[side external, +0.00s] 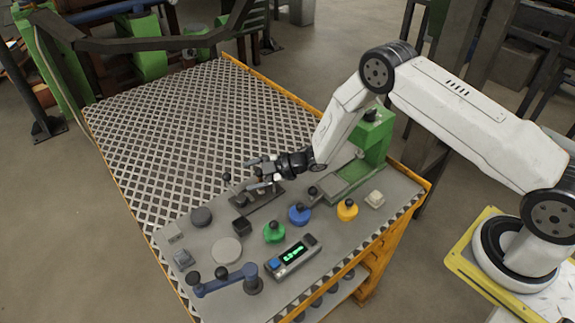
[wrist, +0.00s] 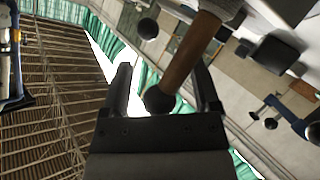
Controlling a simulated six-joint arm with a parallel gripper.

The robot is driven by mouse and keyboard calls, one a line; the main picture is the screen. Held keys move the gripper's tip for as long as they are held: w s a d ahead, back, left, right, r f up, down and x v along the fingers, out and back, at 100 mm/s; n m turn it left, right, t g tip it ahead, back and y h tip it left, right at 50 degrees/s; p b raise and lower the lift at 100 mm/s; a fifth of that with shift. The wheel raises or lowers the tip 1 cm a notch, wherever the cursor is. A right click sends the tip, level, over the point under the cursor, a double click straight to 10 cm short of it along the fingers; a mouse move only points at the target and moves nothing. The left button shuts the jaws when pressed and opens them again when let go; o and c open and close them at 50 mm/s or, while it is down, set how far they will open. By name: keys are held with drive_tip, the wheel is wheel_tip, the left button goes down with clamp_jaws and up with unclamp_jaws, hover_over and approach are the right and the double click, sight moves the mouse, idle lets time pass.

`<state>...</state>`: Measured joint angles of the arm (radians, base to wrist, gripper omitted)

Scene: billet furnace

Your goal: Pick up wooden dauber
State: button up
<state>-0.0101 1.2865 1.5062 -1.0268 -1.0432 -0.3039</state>
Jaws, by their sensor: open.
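The wooden dauber shows in the wrist view as a brown handle (wrist: 190,52) with a grey head at the top edge. A dark round knob is at the handle's lower end, in the gap between my fingers. My gripper (wrist: 164,80) is open, one finger on each side of the knob; I cannot tell whether either touches it. In the side view my gripper (side external: 252,173) is low above a dark rack (side external: 257,196) on the bench, pointing left. There I cannot clearly make out the dauber.
Near the rack stand a green knob (side external: 274,232), a blue knob (side external: 299,214), a yellow knob (side external: 347,209) and a green machine (side external: 372,140). A meter with a green display (side external: 292,256) and a blue crank (side external: 225,281) lie in front. The bench's perforated area (side external: 200,125) is clear.

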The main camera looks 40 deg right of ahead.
idle(0.3)
clamp_jaws()
idle(0.3)
drive_tip(key=shift+r, duration=0.75)
drive_tip(key=s+d+r, duration=0.3)
drive_tip(key=s+r, duration=0.8)
drive_tip(key=s, duration=0.2)
drive_tip(key=shift+s+r, duration=0.25)
drive_tip(key=shift+s, duration=0.15)
drive_tip(key=shift+a, duration=0.1)
